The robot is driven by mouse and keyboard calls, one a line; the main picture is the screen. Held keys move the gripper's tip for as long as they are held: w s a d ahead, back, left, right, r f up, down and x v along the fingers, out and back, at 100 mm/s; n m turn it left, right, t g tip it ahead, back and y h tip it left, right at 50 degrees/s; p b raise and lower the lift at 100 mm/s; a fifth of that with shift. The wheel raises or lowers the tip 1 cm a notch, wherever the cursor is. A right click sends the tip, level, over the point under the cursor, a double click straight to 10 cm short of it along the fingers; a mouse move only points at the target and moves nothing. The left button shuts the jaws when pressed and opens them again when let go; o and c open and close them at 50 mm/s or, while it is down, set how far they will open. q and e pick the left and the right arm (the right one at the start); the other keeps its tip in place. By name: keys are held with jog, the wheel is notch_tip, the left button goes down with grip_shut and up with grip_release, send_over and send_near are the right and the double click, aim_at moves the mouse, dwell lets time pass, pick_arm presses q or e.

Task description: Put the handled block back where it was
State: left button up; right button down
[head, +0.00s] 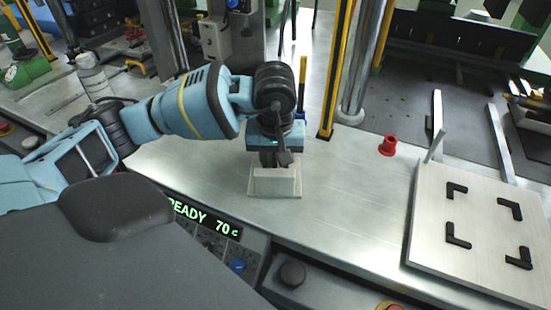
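A pale cream block (275,183) is on the metal work surface in the middle of the head view, on a thin flat base. It seems to be the handled block, but its handle is hidden. My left gripper (273,158) points down directly over the block, with its fingers at the block's top. Whether the fingers are closed on a handle is too small and covered to tell. My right gripper is not in view.
A light plate (480,222) with several black corner brackets lies at the right, its middle empty. A small red part (388,145) stands left of it. A yellow-and-black post (337,80) and a metal column (362,60) rise behind the gripper. The surface between block and plate is clear.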

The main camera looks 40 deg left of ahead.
pick_arm(q)
jog(key=r, duration=0.8)
jog(key=s+d+r+p, duration=0.1)
jog(key=r, duration=0.3)
jog(key=shift+r, duration=0.1)
